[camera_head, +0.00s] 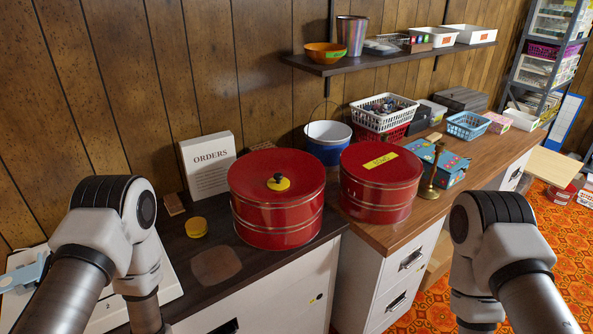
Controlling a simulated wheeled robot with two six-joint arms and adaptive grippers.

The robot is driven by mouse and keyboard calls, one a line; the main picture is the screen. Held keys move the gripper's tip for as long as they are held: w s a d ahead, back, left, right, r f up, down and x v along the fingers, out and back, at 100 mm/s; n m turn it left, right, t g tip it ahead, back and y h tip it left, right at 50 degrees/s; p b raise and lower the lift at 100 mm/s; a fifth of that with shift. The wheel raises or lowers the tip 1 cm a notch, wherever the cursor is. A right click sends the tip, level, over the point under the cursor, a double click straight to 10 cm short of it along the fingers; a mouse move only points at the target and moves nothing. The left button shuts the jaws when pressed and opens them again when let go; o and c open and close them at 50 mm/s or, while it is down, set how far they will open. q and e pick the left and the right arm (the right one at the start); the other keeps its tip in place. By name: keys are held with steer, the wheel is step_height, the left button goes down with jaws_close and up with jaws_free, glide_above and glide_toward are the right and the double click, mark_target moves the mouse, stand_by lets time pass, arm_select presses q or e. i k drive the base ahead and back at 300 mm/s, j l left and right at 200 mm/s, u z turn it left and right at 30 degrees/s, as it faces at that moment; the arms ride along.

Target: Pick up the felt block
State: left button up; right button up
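I cannot single out a felt block with certainty. A small brown block (174,204) lies on the dark worktop at the foot of the ORDERS sign (208,168); its material is too small to tell. A flat brown patch (215,265) lies nearer the front of the same worktop. A small yellow round tin (196,227) stands between them. My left arm comes in at the left and my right arm at the lower right. Both grippers are outside the picture, below its bottom edge.
Two large red tins (276,213) (378,193) fill the middle of the worktops. A blue-and-white bucket (328,145), a white basket (384,112) and a brass stand (430,180) are behind and right. A wall shelf (390,59) hangs above. The dark worktop's front is mostly clear.

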mark_target(173, 205)
steer(key=u, duration=0.85)
